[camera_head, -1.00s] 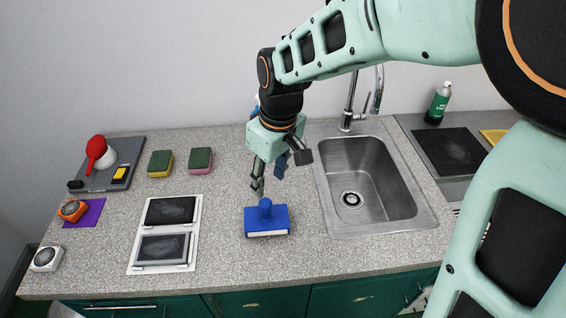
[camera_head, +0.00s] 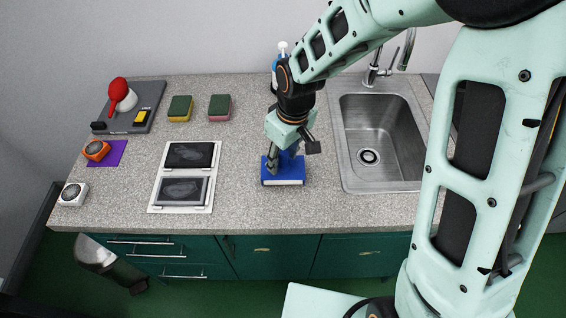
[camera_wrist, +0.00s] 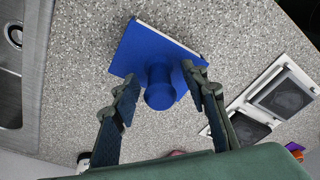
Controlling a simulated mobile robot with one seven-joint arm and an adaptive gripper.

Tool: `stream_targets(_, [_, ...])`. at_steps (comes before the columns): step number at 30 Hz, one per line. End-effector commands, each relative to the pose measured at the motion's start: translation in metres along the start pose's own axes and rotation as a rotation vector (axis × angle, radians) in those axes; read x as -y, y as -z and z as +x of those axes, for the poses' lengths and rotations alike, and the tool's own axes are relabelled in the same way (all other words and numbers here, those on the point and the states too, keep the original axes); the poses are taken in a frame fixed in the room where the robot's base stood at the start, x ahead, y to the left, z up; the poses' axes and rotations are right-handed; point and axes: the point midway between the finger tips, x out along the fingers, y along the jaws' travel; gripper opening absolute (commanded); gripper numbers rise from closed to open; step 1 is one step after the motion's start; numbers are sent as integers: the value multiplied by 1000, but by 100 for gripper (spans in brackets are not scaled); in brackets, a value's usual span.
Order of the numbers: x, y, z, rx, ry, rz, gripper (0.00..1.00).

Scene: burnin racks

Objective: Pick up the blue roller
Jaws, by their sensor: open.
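The blue roller (camera_head: 288,178) lies on the speckled grey countertop, left of the sink. It has a flat rectangular blue body with a pale edge and a round upright knob. In the wrist view the blue roller (camera_wrist: 155,58) lies ahead of my gripper, its knob pointing toward the camera. My gripper (camera_head: 282,165) is over it, pointing down. In the wrist view my gripper (camera_wrist: 162,90) is open, with one finger on each side of the knob and a gap on the left. The head view partly hides the knob behind the fingers.
The steel sink (camera_head: 348,175) is close on the right. A white frame with two dark panels (camera_head: 154,208) lies to the left. Two sponges (camera_head: 180,108) and a grey board (camera_head: 150,95) with a red-topped object are farther back. A bottle (camera_head: 282,48) stands behind my wrist.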

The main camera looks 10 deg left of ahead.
Motion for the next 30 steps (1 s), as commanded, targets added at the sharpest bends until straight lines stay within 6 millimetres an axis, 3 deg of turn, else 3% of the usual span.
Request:
stream_targets(6, [0, 0, 0, 0, 0, 0, 41])
stream_targets(17, [0, 0, 0, 0, -1, 0, 1])
stream_targets(30, [0, 1, -3, -2, -1, 0, 0])
